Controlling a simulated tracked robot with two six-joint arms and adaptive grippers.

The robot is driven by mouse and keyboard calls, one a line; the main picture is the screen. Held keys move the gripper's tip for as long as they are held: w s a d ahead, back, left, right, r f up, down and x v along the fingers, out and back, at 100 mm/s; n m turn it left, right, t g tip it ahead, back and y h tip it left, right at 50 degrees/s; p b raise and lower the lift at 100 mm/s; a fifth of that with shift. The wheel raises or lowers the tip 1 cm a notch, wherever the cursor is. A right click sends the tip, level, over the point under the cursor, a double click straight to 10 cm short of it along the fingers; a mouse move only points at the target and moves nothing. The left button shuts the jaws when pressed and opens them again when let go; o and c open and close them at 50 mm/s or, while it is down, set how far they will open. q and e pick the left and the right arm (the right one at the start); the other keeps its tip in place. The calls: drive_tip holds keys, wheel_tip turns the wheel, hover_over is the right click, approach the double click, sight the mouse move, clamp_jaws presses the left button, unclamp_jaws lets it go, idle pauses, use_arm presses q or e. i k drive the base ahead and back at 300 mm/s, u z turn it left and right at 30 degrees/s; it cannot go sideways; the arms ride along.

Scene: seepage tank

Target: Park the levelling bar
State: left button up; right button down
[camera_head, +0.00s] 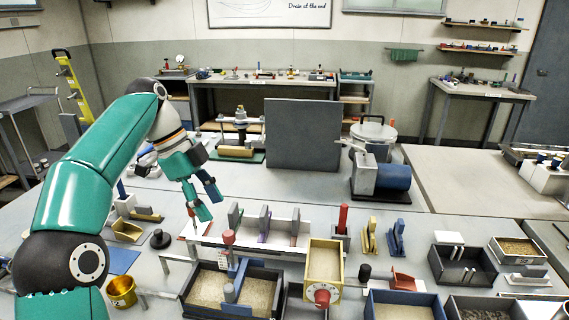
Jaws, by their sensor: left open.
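My left gripper (207,202) hangs open above the bench, fingers pointing down, with nothing seen between them. It is left of a white rack (275,240) with upright coloured plates. Just in front is a dark sand-filled tank (205,288). A blue upright bar (238,275) stands across its sand, with a grey knob at its lower end. A red-topped white post (228,246) is at the tank's back. I cannot tell for sure which piece is the levelling bar. My right gripper is not in view.
A yellow box with a red dial (323,262) stands right of the tank. A brass cup (121,292) and yellow scoop (127,230) are at left. Dark trays (462,266) stand at right. A grey panel (302,160) rises behind. The far right bench top is mostly clear.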

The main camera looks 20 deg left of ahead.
sight(231, 293)
drive_tip(key=k, duration=1)
